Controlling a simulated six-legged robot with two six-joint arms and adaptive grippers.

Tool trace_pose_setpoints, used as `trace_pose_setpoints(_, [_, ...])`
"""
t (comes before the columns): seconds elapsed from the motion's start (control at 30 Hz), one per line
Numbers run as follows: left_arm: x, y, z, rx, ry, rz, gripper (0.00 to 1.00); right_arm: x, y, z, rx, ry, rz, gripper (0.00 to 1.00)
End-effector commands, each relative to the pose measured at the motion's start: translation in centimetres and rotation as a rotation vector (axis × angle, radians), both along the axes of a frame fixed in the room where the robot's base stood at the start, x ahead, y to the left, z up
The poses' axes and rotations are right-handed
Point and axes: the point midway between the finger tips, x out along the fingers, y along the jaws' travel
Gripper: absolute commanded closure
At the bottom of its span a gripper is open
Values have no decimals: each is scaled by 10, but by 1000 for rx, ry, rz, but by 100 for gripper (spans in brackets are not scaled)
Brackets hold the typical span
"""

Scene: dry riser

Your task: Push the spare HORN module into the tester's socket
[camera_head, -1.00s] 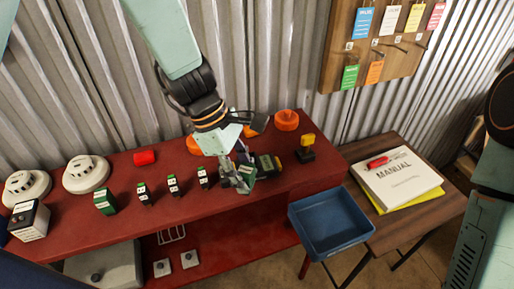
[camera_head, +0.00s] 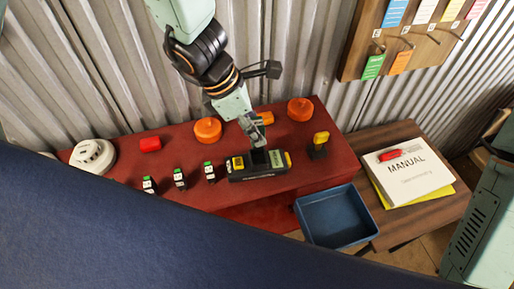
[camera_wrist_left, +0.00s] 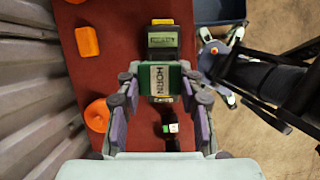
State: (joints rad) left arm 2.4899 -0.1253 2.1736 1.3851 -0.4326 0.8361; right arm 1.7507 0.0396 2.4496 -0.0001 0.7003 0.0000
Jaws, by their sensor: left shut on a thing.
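The HORN module (camera_wrist_left: 161,79), green with a white label, sits between the fingers of my left gripper (camera_wrist_left: 160,88) in the left wrist view. My left gripper is shut on it and also shows from above in the head view (camera_head: 257,148). The tester (camera_head: 245,177), a low black block with yellow parts, lies under the gripper on the red bench; its green-labelled end shows ahead of the module in the wrist view (camera_wrist_left: 162,41). The module is right over the tester; how deep it sits in the socket is hidden by the fingers. My right gripper is out of view.
Several small modules (camera_head: 180,178) stand left of the tester on the red bench (camera_head: 115,165). Orange beacons (camera_head: 207,130) lie behind, and a yellow-topped unit (camera_head: 320,140) stands right. A blue tray (camera_head: 337,216) is front right. A large dark blue surface (camera_head: 150,235) covers the lower left.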

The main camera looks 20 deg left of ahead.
Motion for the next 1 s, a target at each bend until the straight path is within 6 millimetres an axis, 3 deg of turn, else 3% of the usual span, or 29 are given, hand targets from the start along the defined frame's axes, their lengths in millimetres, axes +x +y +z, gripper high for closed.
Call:
trace_pose_setpoints(0.03, [-1,0,-15,1,3,0,95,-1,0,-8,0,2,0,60])
trace_pose_setpoints(0.1, [-1,-1,-25,1,1,-1,95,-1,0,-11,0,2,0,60])
trace_pose_setpoints(0.37, [0,-2,-51,0,1,-3,95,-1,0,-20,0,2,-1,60])
trace_pose_setpoints(0.4, [1,-2,-57,-1,1,-3,99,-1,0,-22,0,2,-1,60])
trace_pose_setpoints(0.5, [1,-2,-68,1,2,-3,100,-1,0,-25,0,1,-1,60])
trace_pose_setpoints(0.87, [3,-1,-72,3,2,-4,100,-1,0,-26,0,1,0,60])
trace_pose_setpoints(0.9, [3,-1,-71,3,2,-4,60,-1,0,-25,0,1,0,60])
trace_pose_setpoints(1.0, [3,-2,-71,3,1,-3,52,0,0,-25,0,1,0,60])
